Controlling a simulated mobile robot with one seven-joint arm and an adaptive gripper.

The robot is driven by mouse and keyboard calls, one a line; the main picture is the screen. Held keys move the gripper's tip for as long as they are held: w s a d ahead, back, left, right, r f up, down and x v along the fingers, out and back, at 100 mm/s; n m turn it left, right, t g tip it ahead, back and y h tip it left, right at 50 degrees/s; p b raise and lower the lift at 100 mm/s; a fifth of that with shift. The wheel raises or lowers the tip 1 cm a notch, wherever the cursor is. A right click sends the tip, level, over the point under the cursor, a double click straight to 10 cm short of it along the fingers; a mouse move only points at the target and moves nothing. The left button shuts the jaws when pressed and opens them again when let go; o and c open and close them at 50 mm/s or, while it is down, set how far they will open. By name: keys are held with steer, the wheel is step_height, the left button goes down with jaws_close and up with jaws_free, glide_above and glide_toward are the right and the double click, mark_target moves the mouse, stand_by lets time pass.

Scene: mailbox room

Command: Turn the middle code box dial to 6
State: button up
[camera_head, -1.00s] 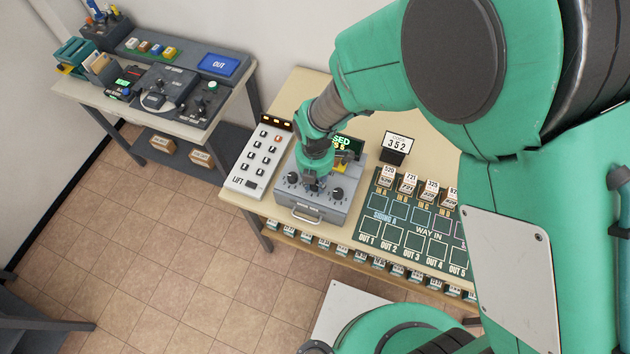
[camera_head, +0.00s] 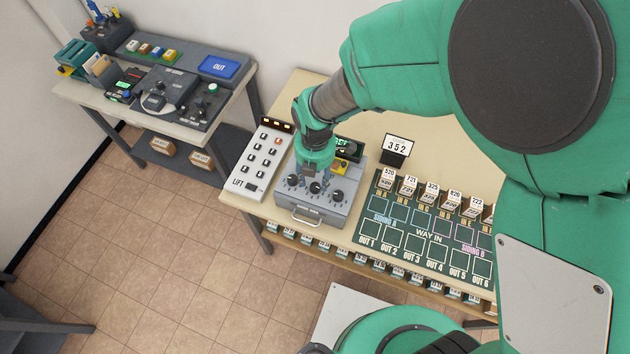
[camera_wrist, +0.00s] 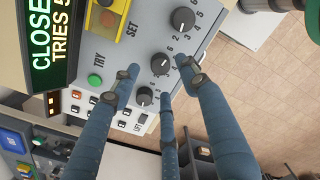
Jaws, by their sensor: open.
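The grey code box (camera_head: 326,205) stands on the table, with a row of three black dials on its face. The middle dial (camera_head: 315,188) is uncovered in the head view; it also shows in the wrist view (camera_wrist: 160,63). Its pointer setting is too small to read. My gripper (camera_head: 308,174) is open and empty above the box, just behind the dial row. In the wrist view its blue fingers (camera_wrist: 158,74) spread around the middle dial's place in the picture, apparently above it. The green display (camera_wrist: 49,38) reads "CLOSE", partly cut off, and "TRIES 5".
Neighbouring dials sit close on both sides, the left one (camera_head: 292,181) and the right one (camera_head: 337,196). A white lift panel (camera_head: 258,160) adjoins on the left.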

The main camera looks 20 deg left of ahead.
mark_target(317, 186)
step_height(317, 186, up, 7)
steer(key=shift+r, duration=0.2)
stand_by(0.7)
steer(key=w+d+r+m+t+y+b, duration=0.1)
steer(key=w+d+r+m+b, duration=0.1)
steer(key=d+r+m, duration=0.65)
steer(key=w+d+r+m+t+b, duration=0.15)
steer(key=d+r+m, duration=0.45)
steer(key=d, duration=0.6)
steer(key=s+d+r+m+t+b, duration=0.1)
steer(key=s+d+r+m+b, duration=0.1)
steer(key=s+d+m, duration=0.3)
steer(key=s+d+r+m+t+h+b, duration=0.1)
steer(key=s+d+r+m, duration=0.3)
steer(key=d+m, duration=0.8)
steer(key=shift+s+d+t+b, duration=0.25)
steer(key=shift+s+t+b, duration=0.3)
steer(key=shift+s, duration=0.7)
